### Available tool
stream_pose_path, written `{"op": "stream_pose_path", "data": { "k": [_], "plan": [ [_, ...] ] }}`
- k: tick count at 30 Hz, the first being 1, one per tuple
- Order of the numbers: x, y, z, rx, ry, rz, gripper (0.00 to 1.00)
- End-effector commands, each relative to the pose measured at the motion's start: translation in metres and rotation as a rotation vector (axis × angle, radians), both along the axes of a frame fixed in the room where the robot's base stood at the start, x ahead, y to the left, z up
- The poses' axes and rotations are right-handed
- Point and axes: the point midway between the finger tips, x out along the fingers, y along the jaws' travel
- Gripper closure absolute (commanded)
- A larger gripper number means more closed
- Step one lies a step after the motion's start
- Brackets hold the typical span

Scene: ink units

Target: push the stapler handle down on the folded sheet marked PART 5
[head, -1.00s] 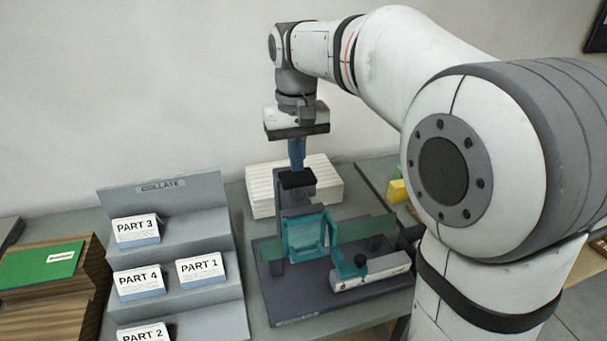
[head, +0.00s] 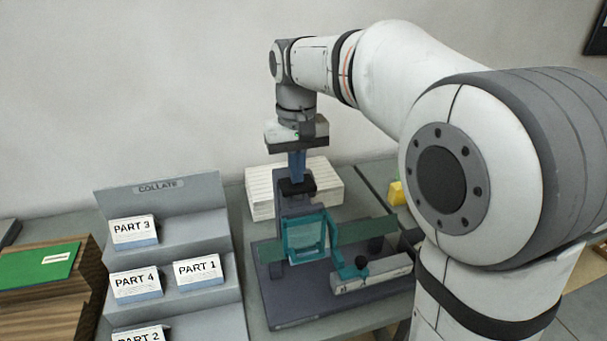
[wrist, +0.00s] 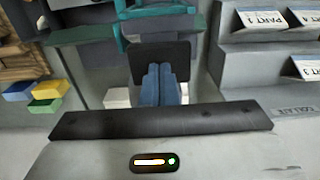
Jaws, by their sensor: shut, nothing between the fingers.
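The stapler stands on a dark grey base (head: 290,305), with a grey upright and a black pad-like handle (head: 298,188) on top. A teal frame (head: 306,240) sits in front of the upright. My gripper (head: 297,178) points down, its blue fingers shut and empty, with the tips at the black handle and seemingly touching it. In the wrist view the fingers (wrist: 160,70) lie over the black handle (wrist: 182,52), and the teal frame (wrist: 158,12) is beyond. I cannot make out a sheet marked PART 5 in either view.
The grey COLLATE rack (head: 200,220) at left holds white folded pieces marked PART 1 to PART 4. A white stack (head: 325,190) stands behind the stapler. A green piece lies on a wooden stack (head: 40,265) at far left. Coloured blocks (wrist: 45,92) show in the wrist view.

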Motion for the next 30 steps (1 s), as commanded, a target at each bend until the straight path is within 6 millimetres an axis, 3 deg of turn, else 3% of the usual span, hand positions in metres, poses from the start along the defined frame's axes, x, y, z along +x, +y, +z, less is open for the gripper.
{"op": "stream_pose_path", "data": {
  "k": [14, 30],
  "plan": [
    [-0.001, 0.0, 0.002, -0.001, 0.005, 0.0, 1.0],
    [0.0, 0.0, 0.084, 0.0, 0.001, 0.0, 1.0]
  ]
}}
